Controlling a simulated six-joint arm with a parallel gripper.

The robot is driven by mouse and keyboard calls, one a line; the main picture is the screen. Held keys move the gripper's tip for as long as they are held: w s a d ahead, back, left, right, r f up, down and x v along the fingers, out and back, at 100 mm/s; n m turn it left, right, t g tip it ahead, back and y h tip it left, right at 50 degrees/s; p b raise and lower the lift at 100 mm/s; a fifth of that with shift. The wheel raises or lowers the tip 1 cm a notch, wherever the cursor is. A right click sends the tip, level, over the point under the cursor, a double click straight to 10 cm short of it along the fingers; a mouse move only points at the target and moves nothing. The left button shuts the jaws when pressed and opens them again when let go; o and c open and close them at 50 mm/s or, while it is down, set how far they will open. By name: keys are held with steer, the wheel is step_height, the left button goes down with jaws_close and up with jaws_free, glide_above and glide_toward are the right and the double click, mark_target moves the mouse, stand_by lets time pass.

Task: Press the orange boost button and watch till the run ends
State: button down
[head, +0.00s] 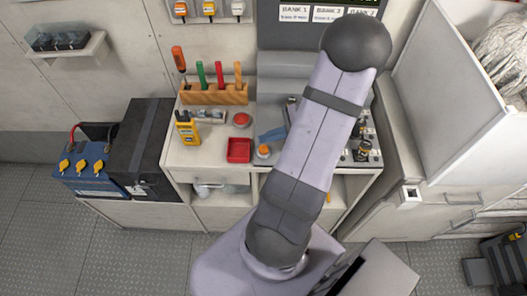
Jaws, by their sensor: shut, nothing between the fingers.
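I see no run indicator that I can read.
A red tray (239,150), a red round thing (242,119), a yellow meter (187,128) and a wooden tool rack (214,95) stand on the bench left of my arm. A white bin wall (440,90) rises at the right.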

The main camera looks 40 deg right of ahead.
mark_target(268, 150)
steer(key=shift+f+b, duration=0.6)
steer(key=shift+f, duration=0.4)
steer(key=shift+f, duration=0.1)
stand_by(1.3)
steer(key=shift+f+b, duration=0.3)
steer(key=shift+b, duration=0.2)
steer(key=shift+f+b, duration=0.45)
stand_by(0.7)
steer(key=shift+r, duration=0.1)
steer(key=shift+r+p, duration=0.7)
steer(key=shift+r, duration=0.1)
steer(key=shift+r+p, duration=1.95)
steer(key=shift+r, duration=0.6)
